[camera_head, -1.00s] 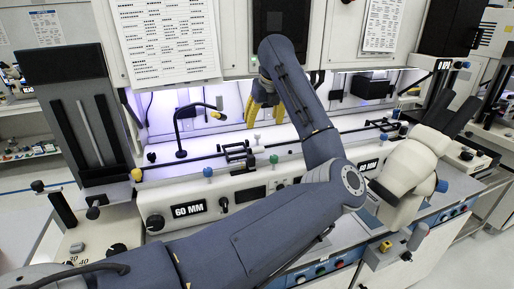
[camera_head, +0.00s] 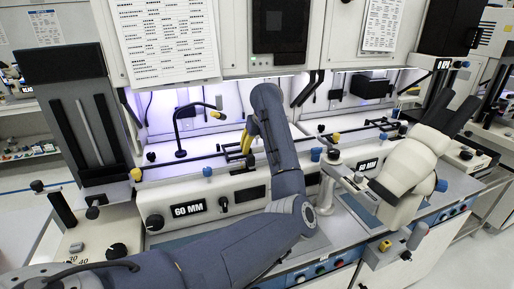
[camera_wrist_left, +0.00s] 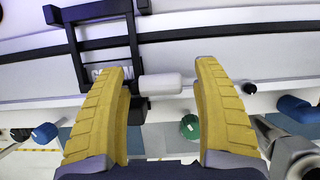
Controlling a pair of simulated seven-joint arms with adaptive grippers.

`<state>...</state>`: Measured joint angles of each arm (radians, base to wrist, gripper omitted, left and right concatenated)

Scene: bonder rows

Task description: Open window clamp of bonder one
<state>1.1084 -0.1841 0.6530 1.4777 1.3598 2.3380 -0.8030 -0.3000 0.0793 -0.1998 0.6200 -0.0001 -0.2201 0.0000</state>
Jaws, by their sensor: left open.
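My left gripper (camera_head: 247,138), with ribbed yellow fingers, is open at the left bonder's rail, partly hidden by my arm in the head view. The black window clamp (camera_head: 233,153) shows there on the rail beside the fingers. In the left wrist view the clamp's black frame (camera_wrist_left: 104,45) lies ahead of my gripper (camera_wrist_left: 160,68). A white cylindrical handle (camera_wrist_left: 161,84) sticks out from the frame's side and appears between the two open fingers. I see no finger closed on it; depth is hard to tell. My right gripper is not in view.
A green knob (camera_wrist_left: 190,127) and a blue knob (camera_wrist_left: 45,133) lie below the rail. A black gooseneck lamp (camera_head: 181,125) stands left of the clamp. The white microscope (camera_head: 408,170) stands at the right. Cabinets hang above the bonders.

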